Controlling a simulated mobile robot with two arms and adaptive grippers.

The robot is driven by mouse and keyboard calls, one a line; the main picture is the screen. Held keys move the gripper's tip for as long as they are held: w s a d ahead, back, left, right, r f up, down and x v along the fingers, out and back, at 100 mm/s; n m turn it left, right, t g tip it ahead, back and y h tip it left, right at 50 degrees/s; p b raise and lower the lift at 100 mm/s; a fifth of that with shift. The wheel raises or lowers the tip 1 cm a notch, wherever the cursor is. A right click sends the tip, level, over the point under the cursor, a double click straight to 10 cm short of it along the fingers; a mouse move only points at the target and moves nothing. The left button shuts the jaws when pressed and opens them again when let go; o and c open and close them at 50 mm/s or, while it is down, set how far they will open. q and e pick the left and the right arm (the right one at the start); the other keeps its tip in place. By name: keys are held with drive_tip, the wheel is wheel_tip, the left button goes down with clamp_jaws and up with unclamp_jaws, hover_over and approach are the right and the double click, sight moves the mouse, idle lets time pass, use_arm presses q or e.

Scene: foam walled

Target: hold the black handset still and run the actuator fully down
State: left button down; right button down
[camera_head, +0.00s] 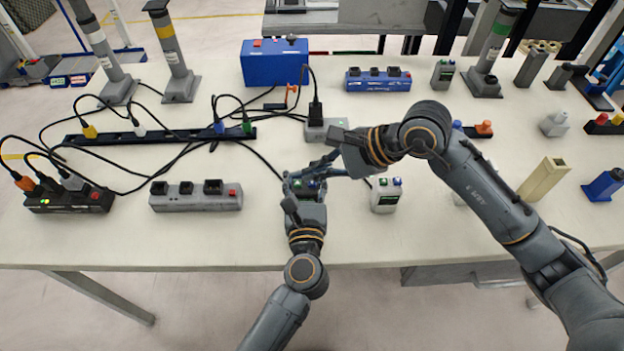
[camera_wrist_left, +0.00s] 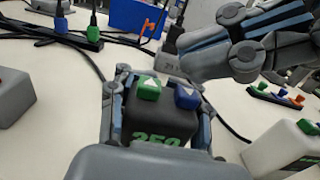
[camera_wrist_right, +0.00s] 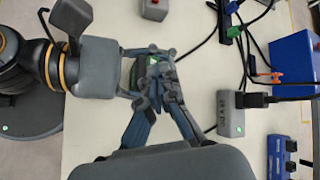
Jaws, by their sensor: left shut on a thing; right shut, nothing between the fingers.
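The black handset (camera_wrist_left: 158,118) stands upright between the fingers of my left gripper (camera_wrist_left: 160,110), which is shut on its sides. Its top has a green button (camera_wrist_left: 149,88) with a light arrow and a blue button (camera_wrist_left: 187,97) with an arrow. Green digits show on its front. In the head view the handset (camera_head: 306,186) is partly covered by my grippers. My right gripper (camera_head: 318,170) is shut and empty, its fingertips close to the handset's top. Whether it touches a button I cannot tell. Grey posts (camera_head: 172,50) stand at the back; which is the actuator is unclear.
A white handset (camera_head: 385,195) stands just right. A grey power strip (camera_head: 196,196) lies left, a grey box (camera_head: 325,130) with a black plug behind. Cables run across the left and middle table. A blue box (camera_head: 274,63) stands at the back. The front edge is mostly clear.

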sight(316, 183)
drive_tip(key=shift+f, duration=0.25)
drive_tip(key=shift+f, duration=0.55)
idle(2.8)
drive_tip(key=shift+r, duration=0.1)
idle(0.4)
drive_tip(key=shift+r, duration=0.85)
drive_tip(key=shift+r, duration=2.55)
use_arm(q)
drive_tip(key=c, duration=0.6)
unclamp_jaws()
drive_tip(key=shift+o, duration=0.2)
